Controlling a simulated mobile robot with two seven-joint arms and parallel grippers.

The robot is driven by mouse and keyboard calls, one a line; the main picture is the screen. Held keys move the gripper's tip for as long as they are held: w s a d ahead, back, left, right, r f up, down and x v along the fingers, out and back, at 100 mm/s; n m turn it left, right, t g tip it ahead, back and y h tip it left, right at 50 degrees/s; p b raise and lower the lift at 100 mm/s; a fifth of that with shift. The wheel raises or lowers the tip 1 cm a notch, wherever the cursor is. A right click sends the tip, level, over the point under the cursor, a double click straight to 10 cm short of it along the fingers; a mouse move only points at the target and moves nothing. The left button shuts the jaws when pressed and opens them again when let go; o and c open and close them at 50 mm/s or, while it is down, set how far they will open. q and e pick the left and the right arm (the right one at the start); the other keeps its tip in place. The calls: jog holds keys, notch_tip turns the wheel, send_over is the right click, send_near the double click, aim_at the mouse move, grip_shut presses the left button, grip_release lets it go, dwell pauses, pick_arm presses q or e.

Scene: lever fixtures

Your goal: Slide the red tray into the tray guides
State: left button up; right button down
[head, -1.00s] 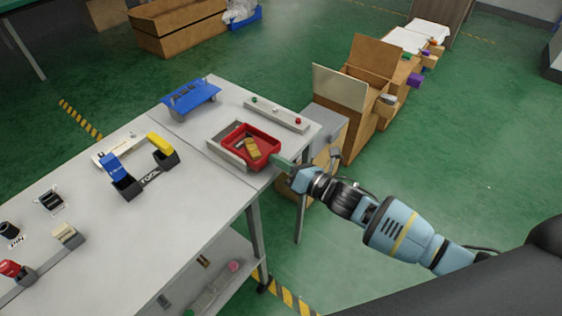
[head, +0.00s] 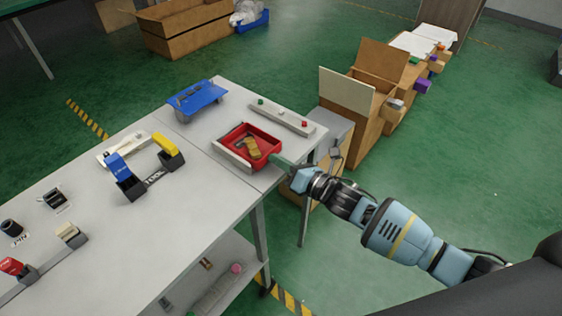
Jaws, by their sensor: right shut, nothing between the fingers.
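The red tray (head: 268,133) is a shallow open box near the right end of the table. It holds a yellow-brown item (head: 253,148). The tray sits between the pale grey tray guides (head: 232,156), whose near rail runs along its front left side. The far parts of the guides are mostly hidden by the tray. My right gripper (head: 278,160) is shut and empty, with its greenish fingertips at the tray's near right wall. Whether they touch the wall is hard to tell. My left gripper is out of view.
A blue stand (head: 197,100) and a pale bar with coloured buttons (head: 280,117) lie behind the tray. A fixture with blue and yellow handles (head: 147,172) stands to the left. Cardboard boxes (head: 362,110) stand beyond the table's right end.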

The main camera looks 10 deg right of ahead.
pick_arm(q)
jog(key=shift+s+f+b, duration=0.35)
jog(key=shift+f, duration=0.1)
pick_arm(e)
jog(key=shift+x, duration=1.05)
jog(key=shift+s, duration=0.1)
jog(key=shift+p+v, duration=0.55)
jog(key=shift+v, duration=0.85)
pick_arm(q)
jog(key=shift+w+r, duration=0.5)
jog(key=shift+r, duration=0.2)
pick_arm(e)
jog(key=shift+d, duration=0.1)
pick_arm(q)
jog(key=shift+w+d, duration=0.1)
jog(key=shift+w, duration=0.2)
pick_arm(e)
jog(key=v, duration=0.8)
